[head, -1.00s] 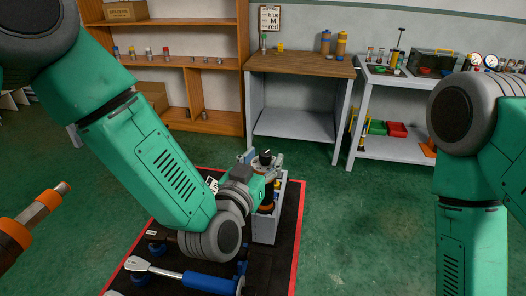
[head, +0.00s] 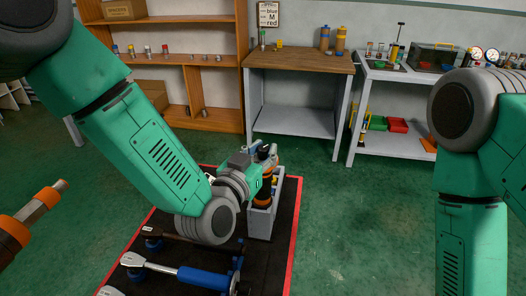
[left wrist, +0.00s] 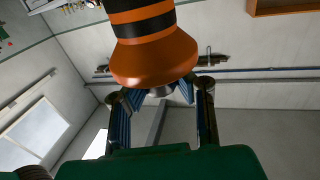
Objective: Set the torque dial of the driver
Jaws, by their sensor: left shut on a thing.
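The driver (left wrist: 150,45) looks to be the orange-and-black banded tool with a flared orange collar in the left wrist view. In the head view its banded body (head: 262,194) stands roughly upright at the grey caddy (head: 262,222), partly hidden by my left arm. In the head view this gripper (head: 266,155) is above the banded body. The torque dial's marks cannot be read. My right gripper is out of view; only its arm shows at the right.
A blue-handled tool (head: 203,278) lies on the black, red-edged mat (head: 281,250) in front of the caddy. An orange part with a metal tip (head: 42,203) juts in at the left. A wood-topped bench (head: 298,60) and shelves stand behind. Green floor is open right of the mat.

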